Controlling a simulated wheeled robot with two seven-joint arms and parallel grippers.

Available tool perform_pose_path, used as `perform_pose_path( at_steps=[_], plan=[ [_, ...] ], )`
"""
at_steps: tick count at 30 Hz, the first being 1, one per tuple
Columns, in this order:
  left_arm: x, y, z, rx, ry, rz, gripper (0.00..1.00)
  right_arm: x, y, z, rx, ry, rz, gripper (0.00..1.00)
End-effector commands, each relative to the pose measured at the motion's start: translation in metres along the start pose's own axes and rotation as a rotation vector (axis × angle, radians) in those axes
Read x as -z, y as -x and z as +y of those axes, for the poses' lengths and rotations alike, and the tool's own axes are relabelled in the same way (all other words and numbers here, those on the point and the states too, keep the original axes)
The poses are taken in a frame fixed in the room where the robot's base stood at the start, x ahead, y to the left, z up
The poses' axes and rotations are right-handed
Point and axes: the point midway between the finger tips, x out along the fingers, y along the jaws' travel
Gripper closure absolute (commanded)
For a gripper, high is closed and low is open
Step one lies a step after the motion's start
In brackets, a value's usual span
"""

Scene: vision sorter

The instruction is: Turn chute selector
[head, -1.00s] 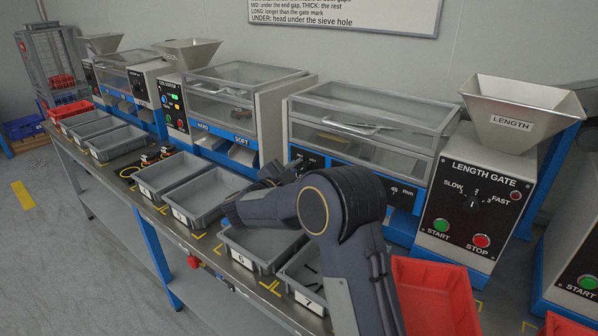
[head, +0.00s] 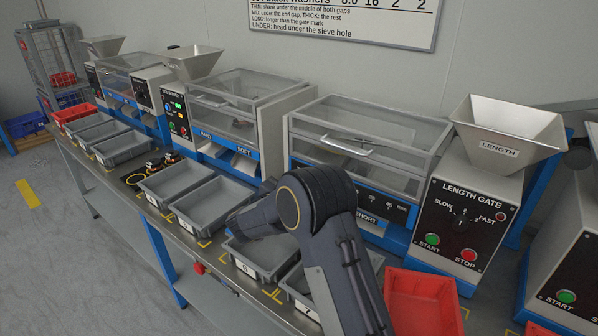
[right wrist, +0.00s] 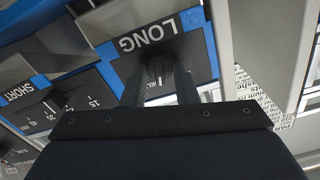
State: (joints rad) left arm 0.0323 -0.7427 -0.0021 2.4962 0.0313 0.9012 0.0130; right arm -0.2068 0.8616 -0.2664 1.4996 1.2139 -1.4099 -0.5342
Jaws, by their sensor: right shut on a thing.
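The chute selector is a round dark knob (right wrist: 158,71) with a white pointer line, on a black panel under the blue LONG label (right wrist: 150,38), upside down in the right wrist view. My right gripper (right wrist: 161,78) is shut on this knob, one finger on each side. The length gate machine (head: 462,225) stands at the right in the head view, with its blue SHORT label (head: 370,228) partly beside my arm. The knob and my right fingertips are hidden behind my right arm in the head view. My left gripper is not in view.
Grey bins (head: 262,262) line the bench front below my right arm. A red bin (head: 425,303) stands at the lower right. Another sorter (head: 235,100) stands further left. A scale panel (right wrist: 60,105) lies beside the selector in the wrist view.

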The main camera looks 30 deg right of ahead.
Motion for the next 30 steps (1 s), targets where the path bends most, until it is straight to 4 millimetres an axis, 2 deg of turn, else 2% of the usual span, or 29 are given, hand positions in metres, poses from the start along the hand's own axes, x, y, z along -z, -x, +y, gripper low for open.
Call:
perform_pose_path(
  at_steps=[1,12,21,30],
  plan=[
    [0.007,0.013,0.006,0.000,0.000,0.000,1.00,0.006,0.001,-0.002,0.000,0.050,-0.002,0.96],
    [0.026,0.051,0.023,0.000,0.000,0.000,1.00,0.004,0.001,-0.004,0.001,0.400,-0.001,0.96],
    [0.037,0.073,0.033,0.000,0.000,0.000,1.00,0.002,0.001,-0.004,0.000,0.673,-0.001,0.96],
    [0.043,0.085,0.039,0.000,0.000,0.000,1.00,-0.001,0.000,-0.004,0.001,0.875,-0.001,0.96]
  ],
)
